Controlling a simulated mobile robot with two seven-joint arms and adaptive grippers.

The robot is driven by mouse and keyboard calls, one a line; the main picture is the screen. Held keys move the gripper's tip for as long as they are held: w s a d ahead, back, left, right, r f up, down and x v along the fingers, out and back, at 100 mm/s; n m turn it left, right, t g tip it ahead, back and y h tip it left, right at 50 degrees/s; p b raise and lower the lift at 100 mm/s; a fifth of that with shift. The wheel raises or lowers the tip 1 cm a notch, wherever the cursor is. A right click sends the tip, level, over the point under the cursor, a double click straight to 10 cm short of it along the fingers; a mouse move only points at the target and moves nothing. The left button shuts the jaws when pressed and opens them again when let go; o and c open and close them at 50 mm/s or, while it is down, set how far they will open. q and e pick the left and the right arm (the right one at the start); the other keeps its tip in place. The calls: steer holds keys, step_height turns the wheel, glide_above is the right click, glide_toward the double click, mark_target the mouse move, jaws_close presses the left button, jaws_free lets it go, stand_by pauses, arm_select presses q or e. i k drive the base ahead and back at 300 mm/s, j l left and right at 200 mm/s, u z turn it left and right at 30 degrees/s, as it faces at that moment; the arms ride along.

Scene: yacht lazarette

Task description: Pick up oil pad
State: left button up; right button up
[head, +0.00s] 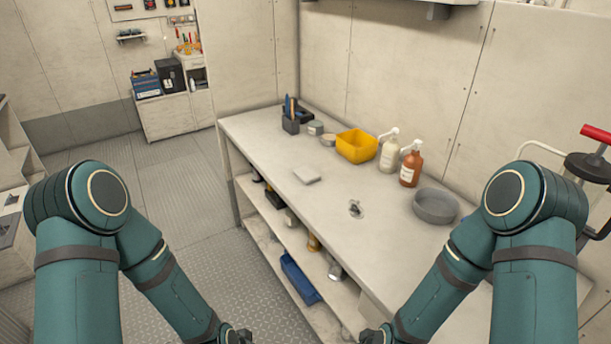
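A small flat pale-grey square pad (306,175), which looks like the oil pad, lies on the workbench top (265,142), left of its middle. Nothing touches it. My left gripper (236,337) shows only in part at the bottom edge, low in front of the bench and well away from the pad. My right gripper (376,336) also shows only in part at the bottom edge, right of the left one and well away from the pad. The fingers of both are cut off by the frame.
Along the bench's back stand a dark tool holder (291,124), small tins (315,128), a yellow bin (356,146), a white pump bottle (389,154) and a brown one (410,168). A grey bowl (436,207) and small metal part (355,209) lie rightward. A blue tray (299,280) sits below.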

mark_target(307, 174)
steer(key=i+j, duration=0.45)
steer(key=i+j+z, duration=0.15)
steer(key=i+j, duration=0.25)
steer(key=j, duration=0.2)
